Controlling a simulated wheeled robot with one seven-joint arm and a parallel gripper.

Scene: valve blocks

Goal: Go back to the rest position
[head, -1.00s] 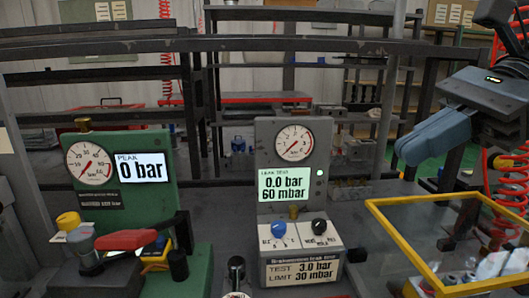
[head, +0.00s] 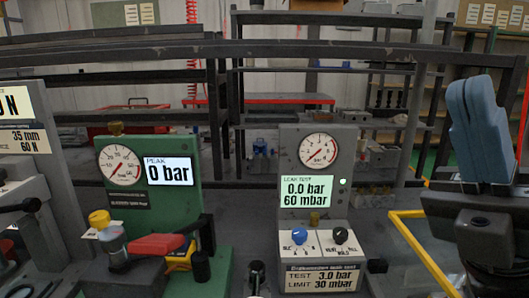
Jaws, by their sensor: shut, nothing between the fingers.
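My gripper (head: 480,92) is at the right of the head view, its blue fingers together and pointing up. It is shut and empty. It stands clear of the benches, to the right of the grey leak test unit (head: 288,138). That unit has a round dial, a green screen reading 0.0 bar and 60 mbar, a blue knob (head: 299,236) and a black knob (head: 340,236).
A yellow-edged frame (head: 424,250) lies below my gripper. Dark shelving (head: 330,100) fills the back.

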